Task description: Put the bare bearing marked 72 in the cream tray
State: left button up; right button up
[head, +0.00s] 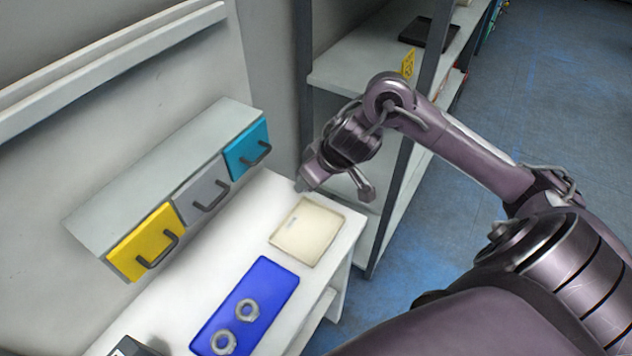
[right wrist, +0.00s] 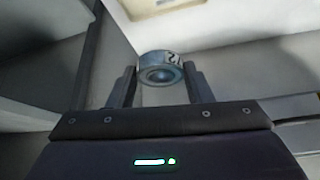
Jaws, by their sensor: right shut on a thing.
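My right gripper (head: 302,186) is at the end of the arm from the right, just beyond the far edge of the cream tray (head: 307,231). In the right wrist view the right gripper (right wrist: 160,90) is shut on a steel ring-shaped bearing (right wrist: 158,69). The bearing is clear of the table, with a dark mark on its rim. A 2 seems readable, the rest is turned and unclear. The cream tray lies on the white table and looks empty apart from a small pale mark. Its edge also shows at the top of the wrist view (right wrist: 150,8). My left gripper is out of view.
A blue mat (head: 262,282) holds two more bearings (head: 248,310) (head: 223,342) nearer the front. Yellow (head: 143,240), grey (head: 200,190) and teal (head: 246,148) drawers stand along the wall. A grey shelf rack (head: 345,77) stands beyond the table.

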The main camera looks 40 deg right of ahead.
notch_tip(320, 180, down, 8)
jog(key=a+b, duration=0.1)
jog(key=b, duration=0.4)
send_over(307, 229)
jog(key=s, duration=0.2)
jog(key=f, duration=0.5)
jog(key=shift+d+f, duration=0.1)
jog(key=shift+d, duration=0.1)
jog(key=shift+f, duration=0.5)
notch_tip(307, 229, down, 4)
jog(key=shift+f+b, duration=0.1)
jog(key=shift+b, duration=0.6)
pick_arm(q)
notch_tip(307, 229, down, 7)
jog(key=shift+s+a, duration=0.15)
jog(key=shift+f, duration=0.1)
pick_arm(e)
jog(key=shift+a, duration=0.1)
jog(key=o, duration=1.1)
jog(key=shift+f, duration=0.1)
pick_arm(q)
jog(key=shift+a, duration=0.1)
pick_arm(e)
jog(key=shift+o, duration=0.2)
